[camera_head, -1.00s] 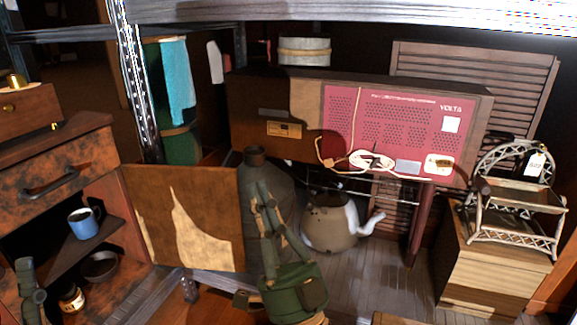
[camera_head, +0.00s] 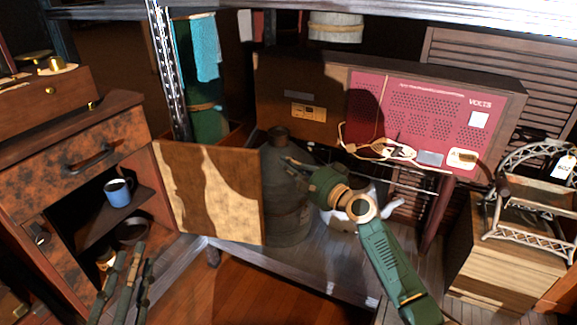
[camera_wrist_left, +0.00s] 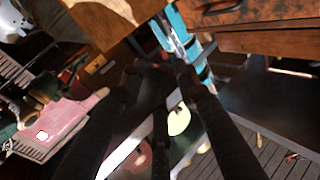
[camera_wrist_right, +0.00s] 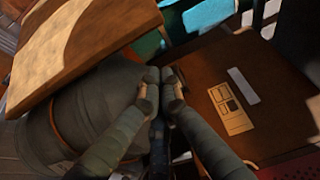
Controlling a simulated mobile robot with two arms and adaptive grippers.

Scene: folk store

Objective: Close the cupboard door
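The cupboard (camera_head: 85,150) stands at the left with its wooden door (camera_head: 240,200) swung wide open to the right. The door is brown with a pale patch; it also shows in the right wrist view (camera_wrist_right: 85,50) and at the top of the left wrist view (camera_wrist_left: 105,18). My right gripper (camera_head: 286,160) is shut and empty, pointing left just right of the door's free edge. In the right wrist view its fingertips (camera_wrist_right: 160,76) meet. My left gripper (camera_head: 133,258) is low in front of the cupboard opening. Its fingertips (camera_wrist_left: 160,72) are apart with nothing between them.
A blue mug (camera_head: 118,192) and a dark bowl (camera_head: 132,230) are inside the cupboard. A large grey jug (camera_head: 285,215) stands behind the door's free edge, with a kettle (camera_head: 345,220) beside it. A red-fronted radio cabinet (camera_head: 430,115) stands behind. Wooden floor lies below the door.

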